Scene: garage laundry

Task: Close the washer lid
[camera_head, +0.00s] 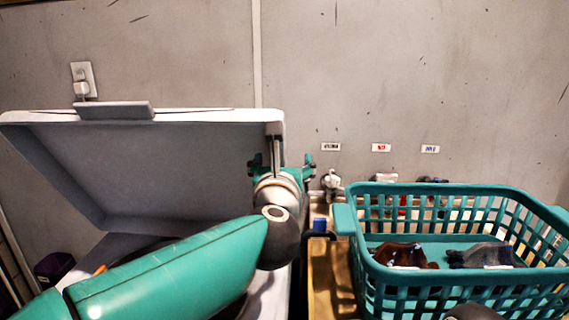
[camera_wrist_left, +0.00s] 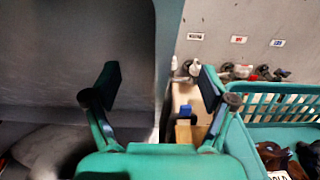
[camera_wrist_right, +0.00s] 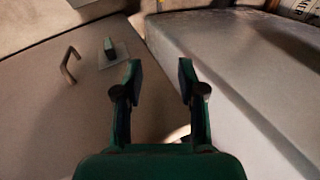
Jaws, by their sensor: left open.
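The washer lid (camera_head: 170,170) stands raised and tilted in the head view, pale grey, with a darker grip piece (camera_head: 115,110) on its upper edge. The washer's top and opening below are partly hidden by my left arm. My left gripper (camera_head: 282,162) is open at the lid's right edge. In the left wrist view the lid (camera_wrist_left: 80,50) fills the left side, and its edge runs between the two spread fingers (camera_wrist_left: 159,80); I cannot tell whether they touch it. My right gripper (camera_wrist_right: 159,75) is open and empty in the right wrist view.
A teal laundry basket (camera_head: 455,265) with dark clothes stands on a wooden surface (camera_head: 322,275) at right. Small bottles and a blue-capped item (camera_head: 320,225) stand between it and the washer. In the right wrist view, a panel with a handle (camera_wrist_right: 69,66) is at left, a grey surface (camera_wrist_right: 235,60) at right.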

